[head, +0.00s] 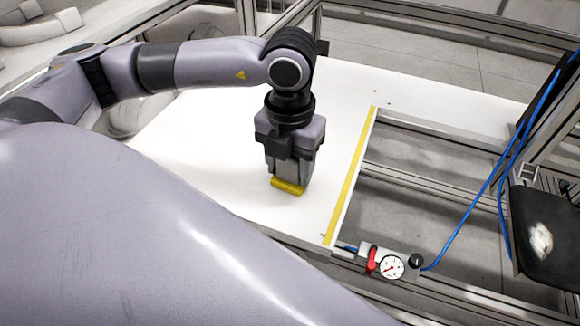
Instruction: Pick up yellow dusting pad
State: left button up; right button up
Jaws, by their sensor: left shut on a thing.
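The yellow dusting pad (288,187) shows as a small yellow block at the tips of my left gripper (289,178), on or just above the white table. My left gripper points straight down and is shut on the pad. Its fingers hide the upper part of the pad. I cannot tell whether the pad still touches the table. My right gripper is not in view.
The white table (200,140) is otherwise bare around the gripper. A yellow strip (350,175) runs along its right edge, beside an open metal frame. A gauge (391,267) with a red lever and blue hoses (480,190) sit at the right.

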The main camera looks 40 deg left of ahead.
pick_arm(q)
notch_tip(320, 180, up, 20)
jog(key=p, duration=0.2)
jog(key=shift+p, duration=0.3)
jog(key=o, duration=0.4)
jog(key=shift+c, duration=1.4)
